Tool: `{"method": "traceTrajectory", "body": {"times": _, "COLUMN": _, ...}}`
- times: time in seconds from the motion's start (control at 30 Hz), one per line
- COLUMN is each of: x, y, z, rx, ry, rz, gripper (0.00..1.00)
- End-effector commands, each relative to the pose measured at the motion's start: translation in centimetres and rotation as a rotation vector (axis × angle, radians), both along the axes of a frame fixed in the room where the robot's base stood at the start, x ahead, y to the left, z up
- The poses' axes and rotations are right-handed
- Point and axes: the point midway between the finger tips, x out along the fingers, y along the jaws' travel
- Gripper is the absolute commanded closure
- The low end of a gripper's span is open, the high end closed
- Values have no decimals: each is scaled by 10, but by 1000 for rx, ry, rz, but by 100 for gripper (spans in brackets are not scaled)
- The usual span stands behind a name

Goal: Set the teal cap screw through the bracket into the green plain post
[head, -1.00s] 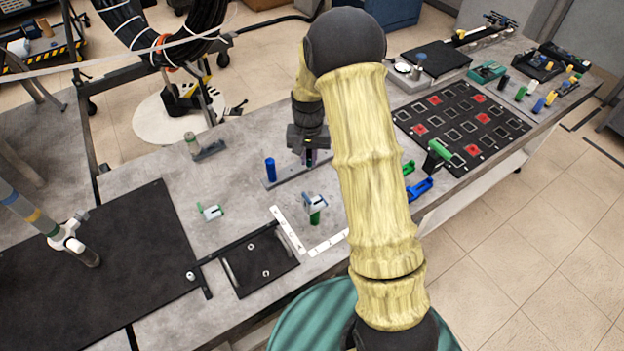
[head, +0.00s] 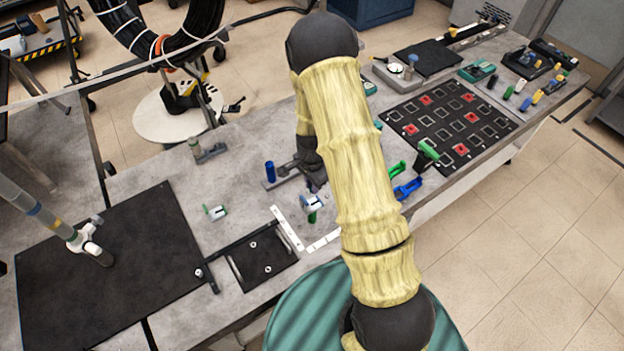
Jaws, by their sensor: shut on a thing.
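A green post (head: 312,218) stands upright near the middle of the table with a pale bracket (head: 311,204) at its top. My gripper (head: 314,186) is just behind and above that bracket, partly hidden by my arm. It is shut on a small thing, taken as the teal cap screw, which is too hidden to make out. Whether it touches the bracket I cannot tell. A second pale bracket (head: 216,212) with a green part lies on the table to the left.
A blue post (head: 270,171) stands on a grey bar behind my gripper. A small black tray (head: 262,262) and white marked strips (head: 286,229) lie in front. Blue and green clamps (head: 407,188) are to the right. A large black mat (head: 110,270) covers the left.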

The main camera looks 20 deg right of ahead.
Motion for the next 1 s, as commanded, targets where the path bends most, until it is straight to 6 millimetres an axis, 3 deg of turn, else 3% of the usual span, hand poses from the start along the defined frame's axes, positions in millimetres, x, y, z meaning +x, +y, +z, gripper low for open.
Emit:
{"method": "traceTrajectory", "body": {"times": 0.33, "x": 0, "y": 0, "z": -6, "rx": 1, "ry": 0, "rz": 4, "gripper": 100}}
{"method": "traceTrajectory", "body": {"times": 0.77, "x": 1, "y": 0, "z": -39, "rx": 1, "ry": 0, "rz": 4, "gripper": 100}}
{"method": "traceTrajectory", "body": {"times": 1.0, "x": 0, "y": 1, "z": -35, "rx": 1, "ry": 0, "rz": 5, "gripper": 100}}
